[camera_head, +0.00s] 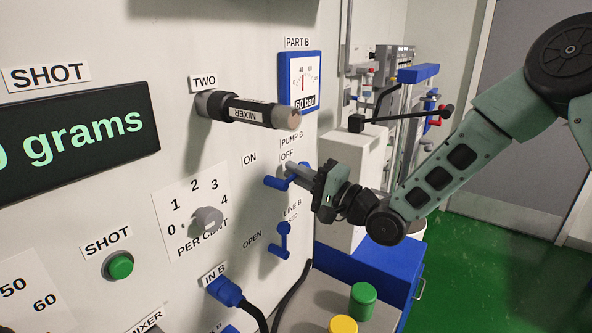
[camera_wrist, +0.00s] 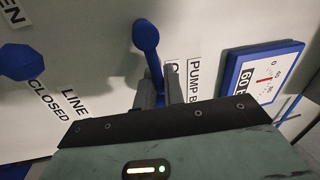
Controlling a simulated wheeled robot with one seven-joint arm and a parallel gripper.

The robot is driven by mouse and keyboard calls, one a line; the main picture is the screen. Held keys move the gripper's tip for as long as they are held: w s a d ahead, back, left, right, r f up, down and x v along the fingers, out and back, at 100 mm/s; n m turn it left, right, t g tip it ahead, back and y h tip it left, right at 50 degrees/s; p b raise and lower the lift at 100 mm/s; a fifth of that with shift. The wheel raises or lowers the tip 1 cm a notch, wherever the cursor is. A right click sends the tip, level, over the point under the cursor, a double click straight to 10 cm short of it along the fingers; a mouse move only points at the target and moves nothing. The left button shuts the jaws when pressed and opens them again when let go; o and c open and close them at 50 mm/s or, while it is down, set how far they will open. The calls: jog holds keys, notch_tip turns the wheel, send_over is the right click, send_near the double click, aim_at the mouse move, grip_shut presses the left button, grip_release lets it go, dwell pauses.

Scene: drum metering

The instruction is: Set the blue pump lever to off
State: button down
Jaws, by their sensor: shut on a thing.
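The blue pump lever (camera_head: 273,182) is on the white panel below the PUMP B and OFF labels, with the ON label to its upper left. My gripper (camera_head: 291,170) is at the lever, its fingers shut on the blue bar. In the wrist view, the lever (camera_wrist: 146,37) shows its rounded end above my fingertips, and its narrow bar runs down between the fingers of my gripper (camera_wrist: 160,88). The bar lies roughly sideways along the panel. My fingers partly hide the OFF label and the lever's other end, so its exact setting is hard to tell.
The blue LINE B lever (camera_head: 283,240) is just below; it also shows in the wrist view (camera_wrist: 20,62). The blue-framed gauge (camera_head: 300,80) is higher up.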

jog(key=shift+w+d+f+m+t+h, duration=0.1)
jog(key=shift+w+d+m+t+h, duration=0.3)
jog(key=shift+m, duration=0.5)
jog(key=shift+f, duration=0.1)
jog(key=c, duration=1.6)
grip_release()
jog(key=shift+a+f, duration=0.1)
jog(key=shift+s, duration=0.1)
jog(key=shift+s+f, duration=0.1)
jog(key=b+v, duration=0.5)
jog(key=v, duration=1.2)
jog(key=shift+f, duration=0.15)
